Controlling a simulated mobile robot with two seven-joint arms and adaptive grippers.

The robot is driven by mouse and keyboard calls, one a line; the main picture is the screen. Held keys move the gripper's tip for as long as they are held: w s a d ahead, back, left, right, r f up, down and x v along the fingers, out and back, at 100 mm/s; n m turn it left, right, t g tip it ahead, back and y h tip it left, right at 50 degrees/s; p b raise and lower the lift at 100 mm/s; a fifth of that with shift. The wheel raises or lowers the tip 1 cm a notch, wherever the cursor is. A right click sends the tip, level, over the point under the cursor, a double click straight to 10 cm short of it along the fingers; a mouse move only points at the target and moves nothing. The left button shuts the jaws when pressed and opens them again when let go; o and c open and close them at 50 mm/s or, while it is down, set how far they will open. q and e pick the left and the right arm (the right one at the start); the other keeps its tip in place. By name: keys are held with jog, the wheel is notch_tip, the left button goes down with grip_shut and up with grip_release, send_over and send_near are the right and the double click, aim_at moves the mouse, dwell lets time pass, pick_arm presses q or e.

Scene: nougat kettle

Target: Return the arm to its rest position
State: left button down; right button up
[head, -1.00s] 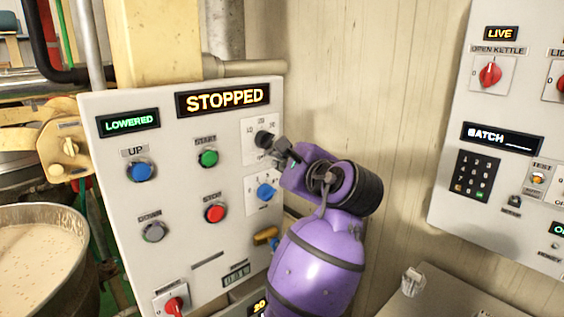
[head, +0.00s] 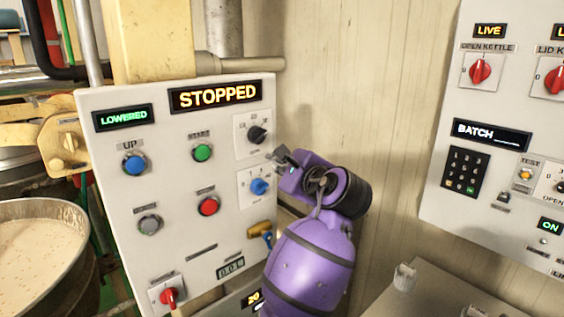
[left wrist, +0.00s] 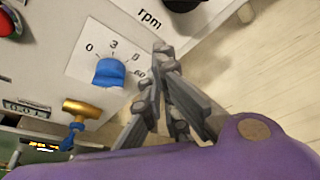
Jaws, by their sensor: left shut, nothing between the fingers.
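My left gripper (head: 284,158) is shut and empty at the end of my purple arm, in front of the right edge of a white control panel (head: 180,235). It is just below the black selector knob (head: 257,134) and apart from it. A blue knob (head: 260,187) is just below and left of the gripper. In the left wrist view the closed fingers (left wrist: 160,50) show right of the blue knob (left wrist: 110,72), clear of it. My right gripper is not in view.
The panel's displays read STOPPED (head: 214,94) and LOWERED (head: 124,117). A brass-coloured valve (head: 261,228) sits low on its right side. A second panel (head: 490,205) is on the right wall above a grey surface (head: 440,300). A kettle (head: 40,250) is at the lower left.

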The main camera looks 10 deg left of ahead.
pick_arm(q)
jog(key=d+v, duration=0.1)
jog(key=v, duration=0.8)
jog(key=w+d+r+n+t+h, duration=0.2)
jog(key=w+d+r+t+h, duration=0.1)
jog(key=w+d, duration=0.15)
notch_tip(320, 180, down, 26)
jog(key=s+n+h, duration=0.2)
jog(key=n+h, duration=0.6)
jog(key=s+a+f+n+g, duration=0.1)
jog(key=s+a+f+n, duration=0.25)
jog(key=s+f, duration=0.5)
jog(key=s+a+f+n+g, duration=0.2)
jog(key=s+a+f, duration=0.35)
jog(key=f, duration=0.55)
jog(key=s+a+f+g, duration=0.1)
jog(key=s+a+f, duration=0.1)
jog(key=s+f, duration=0.2)
jog(key=s+a+f+n+g+y, duration=0.1)
jog(key=s+f, duration=0.4)
jog(key=s, duration=0.6)
jog(key=s+a+f+n+g, duration=0.1)
jog(key=s+a+f, duration=0.3)
jog(key=s, duration=0.3)
jog(key=shift+s+f+g, duration=0.3)
jog(key=shift+s+g, duration=0.1)
